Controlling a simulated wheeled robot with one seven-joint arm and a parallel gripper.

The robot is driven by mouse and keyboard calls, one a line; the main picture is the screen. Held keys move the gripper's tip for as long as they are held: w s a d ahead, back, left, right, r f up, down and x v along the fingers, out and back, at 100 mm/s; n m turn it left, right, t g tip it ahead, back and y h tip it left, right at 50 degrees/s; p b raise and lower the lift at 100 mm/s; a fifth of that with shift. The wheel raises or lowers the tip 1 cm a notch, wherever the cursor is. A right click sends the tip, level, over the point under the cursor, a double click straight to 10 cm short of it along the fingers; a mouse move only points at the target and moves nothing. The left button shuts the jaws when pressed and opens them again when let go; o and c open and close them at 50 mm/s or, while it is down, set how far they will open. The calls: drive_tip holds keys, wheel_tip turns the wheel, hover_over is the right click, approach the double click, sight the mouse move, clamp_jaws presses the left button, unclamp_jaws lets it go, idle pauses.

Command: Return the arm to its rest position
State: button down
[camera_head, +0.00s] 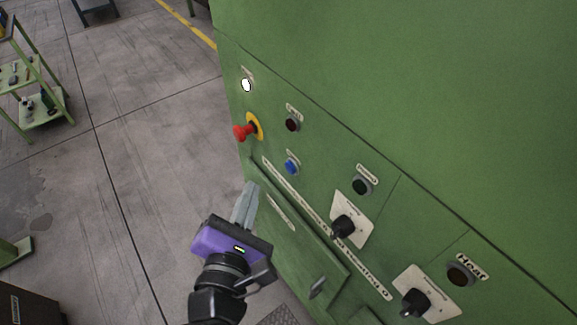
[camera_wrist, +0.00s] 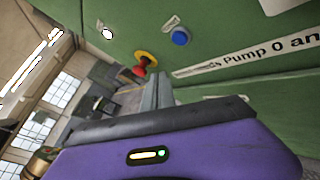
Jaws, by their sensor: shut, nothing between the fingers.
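My gripper (camera_head: 247,194) has a purple body and grey fingers, and it is shut and empty. In the head view it is in front of the green machine panel (camera_head: 420,120), below the red emergency stop button (camera_head: 241,132) and left of the blue button (camera_head: 291,166). In the wrist view the fingers (camera_wrist: 156,88) point up toward the panel, with the red button (camera_wrist: 144,66) just above them and the blue button (camera_wrist: 180,37) above and to the right. Whether the fingers touch the panel cannot be told.
The panel also carries a white lit lamp (camera_head: 246,85), dark round buttons and two black rotary switches (camera_head: 344,227) (camera_head: 415,301). A green shelf cart (camera_head: 38,90) stands at the far left. The concrete floor (camera_head: 140,150) left of the machine is mostly clear.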

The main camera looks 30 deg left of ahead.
idle(0.3)
drive_tip(key=s+a+r+m+g+y, duration=0.1)
drive_tip(key=s+a+r+m+y, duration=0.1)
drive_tip(key=s+m+y, duration=0.3)
drive_tip(key=s+d+f+m+t+h+b, duration=0.1)
drive_tip(key=d+f+m, duration=0.3)
drive_tip(key=d+m, duration=0.55)
drive_tip(key=s+d+f+m+h+b, duration=0.1)
drive_tip(key=d+f+m, duration=0.2)
drive_tip(key=d+m, duration=0.7)
drive_tip(key=s+d+f+m+h+b, duration=0.1)
drive_tip(key=s+d+f+m+h, duration=0.1)
drive_tip(key=d, duration=0.6)
drive_tip(key=s+d+f+m+h, duration=0.2)
drive_tip(key=s+d+m+h, duration=0.1)
drive_tip(key=s+d, duration=0.4)
drive_tip(key=s+d+f+m+h+b, duration=0.1)
drive_tip(key=s+d+m+h, duration=0.2)
drive_tip(key=d, duration=0.7)
drive_tip(key=shift+s+f+m+h+b, duration=0.35)
drive_tip(key=shift+s+f+h, duration=0.05)
drive_tip(key=shift+s+h, duration=0.3)
drive_tip(key=shift+a, duration=0.1)
